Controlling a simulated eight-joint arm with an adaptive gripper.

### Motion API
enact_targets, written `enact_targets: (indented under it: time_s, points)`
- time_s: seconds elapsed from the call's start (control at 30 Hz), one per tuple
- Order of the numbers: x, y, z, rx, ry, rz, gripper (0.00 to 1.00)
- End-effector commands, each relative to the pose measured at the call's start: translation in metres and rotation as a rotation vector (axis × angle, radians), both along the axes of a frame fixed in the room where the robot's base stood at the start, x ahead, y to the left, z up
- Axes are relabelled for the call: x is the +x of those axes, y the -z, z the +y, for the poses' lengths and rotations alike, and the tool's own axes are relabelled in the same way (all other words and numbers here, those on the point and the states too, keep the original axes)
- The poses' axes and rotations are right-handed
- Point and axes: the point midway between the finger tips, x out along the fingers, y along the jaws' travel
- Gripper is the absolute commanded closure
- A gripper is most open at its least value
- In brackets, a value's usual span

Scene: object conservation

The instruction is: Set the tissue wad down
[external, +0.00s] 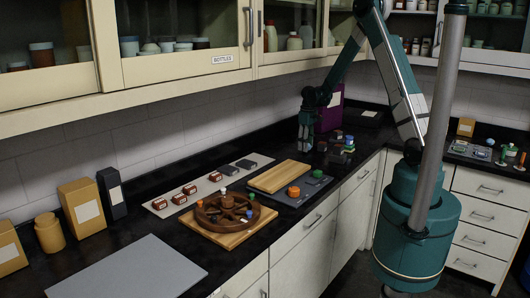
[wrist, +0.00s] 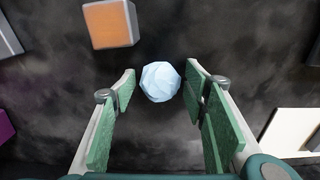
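The tissue wad (wrist: 160,82) is a pale, crumpled ball in the wrist view, between the tips of my gripper's fingers. My gripper (wrist: 160,88) is open, with a thin gap showing on each side of the wad. The wad appears to be at the dark counter, but I cannot tell its exact height. In the external view my gripper (external: 305,142) points down low over the back part of the counter. The wad cannot be made out there.
An orange-topped block (wrist: 108,24) lies just beyond the fingers. A purple box (external: 329,112) stands behind my gripper, and several small dark blocks (external: 338,150) are to its right. A wooden board (external: 280,176) and a wheel-shaped holder (external: 227,212) lie nearer.

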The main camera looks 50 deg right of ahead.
Motion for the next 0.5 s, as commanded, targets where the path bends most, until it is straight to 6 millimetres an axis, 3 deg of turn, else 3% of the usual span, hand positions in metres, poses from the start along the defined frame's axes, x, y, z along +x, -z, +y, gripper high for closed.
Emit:
enact_targets:
  time_s: [0.5]
  points:
    - [-0.0001, -0.0096, 0.0001, 0.000, 0.000, 0.000, 0.56]
